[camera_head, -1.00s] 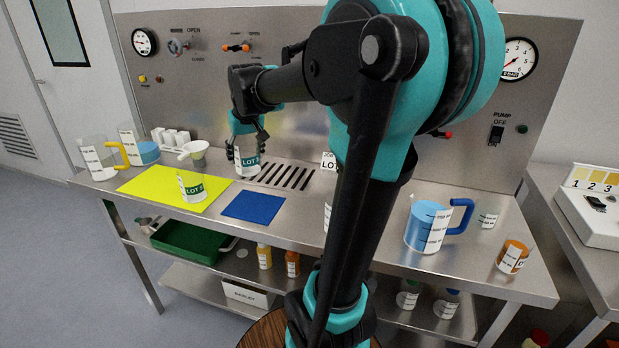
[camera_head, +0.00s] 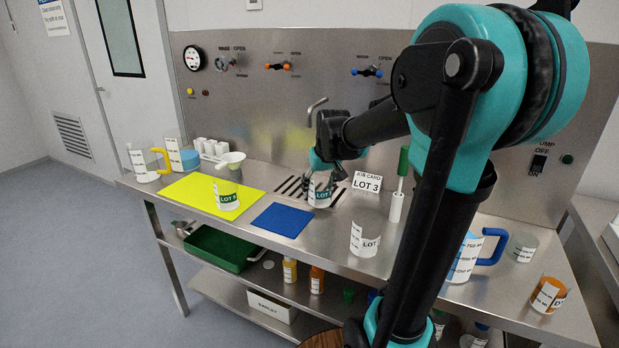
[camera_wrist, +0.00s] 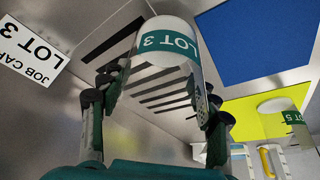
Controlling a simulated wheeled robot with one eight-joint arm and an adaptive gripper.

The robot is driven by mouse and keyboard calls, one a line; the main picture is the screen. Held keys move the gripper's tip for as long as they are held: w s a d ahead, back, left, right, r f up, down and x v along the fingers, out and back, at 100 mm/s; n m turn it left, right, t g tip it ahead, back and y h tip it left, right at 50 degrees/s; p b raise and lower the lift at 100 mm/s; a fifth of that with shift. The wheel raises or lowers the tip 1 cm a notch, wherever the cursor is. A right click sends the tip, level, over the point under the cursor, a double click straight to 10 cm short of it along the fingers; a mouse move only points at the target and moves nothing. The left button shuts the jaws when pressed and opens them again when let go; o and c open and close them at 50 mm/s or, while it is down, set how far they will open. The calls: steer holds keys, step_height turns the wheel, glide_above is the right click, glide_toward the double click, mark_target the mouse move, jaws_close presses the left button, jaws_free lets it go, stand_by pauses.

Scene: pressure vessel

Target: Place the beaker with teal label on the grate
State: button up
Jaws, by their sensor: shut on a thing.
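A clear beaker with a teal LOT 3 label (camera_head: 320,194) is held in my gripper (camera_head: 322,178), whose fingers are shut around its sides. In the wrist view the same beaker (camera_wrist: 168,44) sits between my fingertips (camera_wrist: 158,88). The grate (camera_head: 290,187), a set of dark slots in the steel bench, lies under and around the beaker in the head view. It shows behind the beaker in the wrist view (camera_wrist: 150,86). I cannot tell whether the beaker's base touches the grate.
A blue mat (camera_head: 282,220) and a yellow mat (camera_head: 190,193) lie left of the grate. A LOT 5 beaker (camera_head: 227,197) stands on the yellow mat.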

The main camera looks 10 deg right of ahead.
steer(key=w, duration=0.4)
steer(key=w+a, duration=0.1)
steer(key=w, duration=0.2)
steer(key=shift+a, duration=0.1)
steer(key=w, duration=0.1)
steer(key=w+f, duration=0.1)
steer(key=w, duration=0.1)
steer(key=shift+w+a+f, duration=0.1)
steer(key=shift+a+f, duration=0.05)
steer(key=shift+a, duration=0.15)
steer(key=shift+f, duration=0.15)
steer(key=shift+f, duration=0.1)
steer(key=o, duration=1.2)
steer(key=shift+c, duration=0.2)
steer(key=shift+s+r, duration=0.2)
steer(key=shift+r, duration=0.3)
steer(key=s, duration=0.4)
steer(key=s+d, duration=0.1)
steer(key=s, duration=0.3)
steer(key=s+d, duration=0.1)
steer(key=s, duration=0.3)
steer(key=shift+r, duration=0.2)
